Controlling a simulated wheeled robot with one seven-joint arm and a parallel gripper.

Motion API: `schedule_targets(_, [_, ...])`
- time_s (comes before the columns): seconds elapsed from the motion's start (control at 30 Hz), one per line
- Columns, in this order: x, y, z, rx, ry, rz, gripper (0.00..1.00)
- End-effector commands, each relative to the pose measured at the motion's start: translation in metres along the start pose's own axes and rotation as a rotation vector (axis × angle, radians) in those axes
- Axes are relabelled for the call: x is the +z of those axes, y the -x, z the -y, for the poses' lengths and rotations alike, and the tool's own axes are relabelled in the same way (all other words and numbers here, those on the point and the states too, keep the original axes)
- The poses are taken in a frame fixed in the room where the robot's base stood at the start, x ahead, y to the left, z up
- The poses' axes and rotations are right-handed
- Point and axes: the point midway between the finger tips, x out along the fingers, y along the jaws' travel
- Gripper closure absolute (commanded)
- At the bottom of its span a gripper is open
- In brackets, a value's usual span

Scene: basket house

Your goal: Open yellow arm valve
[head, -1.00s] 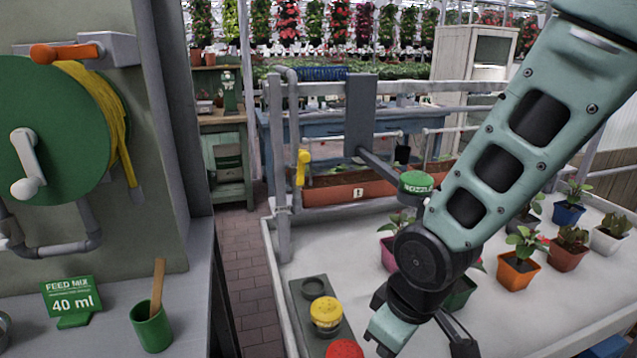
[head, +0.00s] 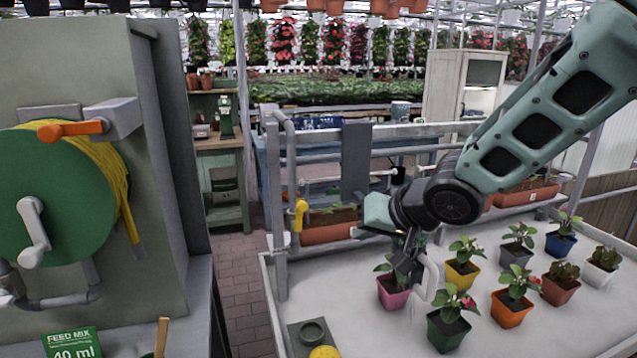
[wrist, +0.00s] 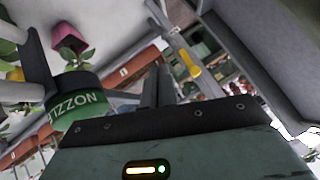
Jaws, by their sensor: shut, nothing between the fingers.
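The yellow arm valve (head: 301,214) is a small yellow lever on the upright grey pipe at the left corner of the white bench. It also shows above the fingers in the wrist view (wrist: 190,66). Its handle stands roughly upright along the pipe in the head view. My gripper (wrist: 158,88) is shut and empty, its fingers pointing toward the bench's rail side. In the head view, it is to the right of the valve, apart from it, and its fingertips are hard to make out.
A green nozzle cap (wrist: 74,100) is close left of my gripper in the wrist view. Several potted plants (head: 512,306) stand on the bench (head: 560,335). A hose reel (head: 50,200) is at left. A grey upright plate (head: 355,165) stands behind the gripper.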

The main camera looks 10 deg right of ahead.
Motion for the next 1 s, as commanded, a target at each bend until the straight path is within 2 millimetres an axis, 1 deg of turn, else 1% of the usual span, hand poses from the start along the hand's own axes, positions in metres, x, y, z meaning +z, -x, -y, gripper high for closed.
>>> schedule_targets(0.03, [-0.032, 0.006, 0.000, -0.048, -0.062, -0.039, 1.00])
schedule_targets(0.1, [-0.063, 0.007, -0.001, -0.140, -0.146, -0.079, 1.00])
schedule_targets(0.2, [-0.089, 0.011, -0.003, -0.255, -0.242, -0.094, 1.00])
schedule_targets(0.23, [-0.094, 0.012, -0.003, -0.282, -0.263, -0.093, 1.00])
schedule_targets(0.3, [-0.101, 0.014, -0.004, -0.330, -0.301, -0.086, 1.00])
schedule_targets(0.43, [-0.105, 0.012, -0.004, -0.369, -0.331, -0.076, 1.00])
schedule_targets(0.57, [-0.105, 0.000, 0.001, -0.372, -0.332, -0.073, 1.00])
schedule_targets(0.67, [-0.107, -0.016, 0.007, -0.372, -0.331, -0.072, 1.00])
schedule_targets(1.0, [-0.117, -0.080, 0.032, -0.370, -0.329, -0.073, 1.00])
